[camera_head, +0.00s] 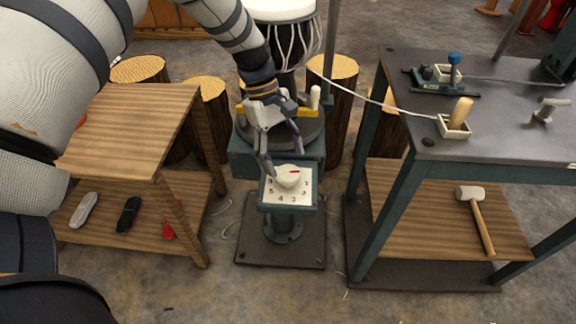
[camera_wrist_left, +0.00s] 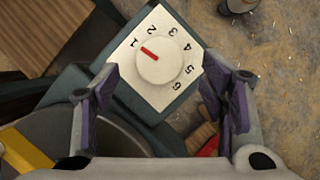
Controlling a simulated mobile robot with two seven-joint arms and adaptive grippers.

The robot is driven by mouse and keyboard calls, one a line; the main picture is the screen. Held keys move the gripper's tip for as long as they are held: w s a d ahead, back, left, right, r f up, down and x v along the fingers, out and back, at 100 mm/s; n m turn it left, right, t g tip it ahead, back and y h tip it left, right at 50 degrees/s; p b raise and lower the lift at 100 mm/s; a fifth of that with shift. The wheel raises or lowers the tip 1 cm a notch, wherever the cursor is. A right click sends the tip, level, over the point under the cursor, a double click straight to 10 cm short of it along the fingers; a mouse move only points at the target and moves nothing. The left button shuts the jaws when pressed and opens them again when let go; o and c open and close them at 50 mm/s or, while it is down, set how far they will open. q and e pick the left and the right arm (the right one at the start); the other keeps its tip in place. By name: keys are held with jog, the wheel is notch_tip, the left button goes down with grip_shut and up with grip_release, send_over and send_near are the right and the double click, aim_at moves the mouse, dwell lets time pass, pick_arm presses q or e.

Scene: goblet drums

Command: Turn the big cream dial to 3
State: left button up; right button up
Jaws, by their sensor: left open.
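The cream dial (camera_head: 288,178) sits on a white numbered plate (camera_head: 273,199) on top of a low teal pedestal. In the left wrist view the dial (camera_wrist_left: 154,62) has a red pointer mark that points toward the 1 on the plate (camera_wrist_left: 126,53). My left gripper (camera_head: 281,157) is open, just above and behind the dial in the head view. In the left wrist view its two fingers (camera_wrist_left: 166,88) are spread, with the dial ahead between them. No contact with the dial is evident. My right gripper is out of view.
A wooden table (camera_head: 130,125) with a lower shelf stands at left. A grey bench (camera_head: 500,130) at right carries a blue-knobbed device (camera_head: 452,66) and a wooden-handled switch (camera_head: 459,115); a mallet (camera_head: 474,215) lies below. A drum (camera_head: 282,12) and log stumps stand behind the pedestal.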

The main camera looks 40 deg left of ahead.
aim_at(288, 172)
pick_arm(q)
jog(key=x, duration=0.3)
jog(key=shift+d+f, duration=0.1)
jog(key=shift+f, duration=0.15)
jog(key=c, duration=1.1)
